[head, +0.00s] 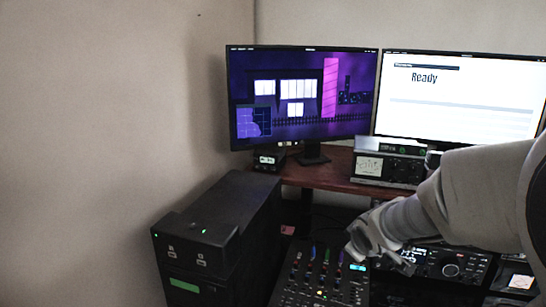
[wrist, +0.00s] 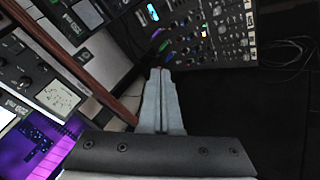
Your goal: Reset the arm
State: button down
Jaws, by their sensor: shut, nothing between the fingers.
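My gripper (wrist: 160,73) is shut and empty in the wrist view, its two grey fingers together and pointing up the picture. In the head view, my arm reaches in from the right and my gripper hangs over or close to the right side of the mixer panel (head: 299,287). The mixer panel also shows in the wrist view (wrist: 222,38), just beyond and right of the fingertips. I cannot tell whether the fingertips touch anything. The radio unit (head: 450,264) with knobs stands right of the gripper in the head view, partly behind my arm.
A black computer tower (head: 215,240) stands at left. A purple-screened monitor (head: 300,96) and a white monitor reading "Ready" (head: 460,105) stand at the back. A metered device (head: 388,167) and a small box (head: 268,160) sit on the wooden desk (head: 330,180).

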jog(key=s+a+r+m+g+p, duration=0.1)
jog(key=s+r+m, duration=0.1)
jog(key=s, duration=0.6)
jog(key=s+a+r+m+g, duration=0.1)
jog(key=s+a+r+m, duration=0.1)
jog(key=s, duration=0.7)
jog(key=s+a+r+m+g+y+p, duration=0.1)
jog(key=s+r+m, duration=0.3)
jog(key=s, duration=0.4)
jog(key=shift+s+a+r+p, duration=0.15)
jog(key=shift+a+r+p, duration=0.15)
jog(key=shift+a+r, duration=0.3)
jog(key=shift+d, duration=0.1)
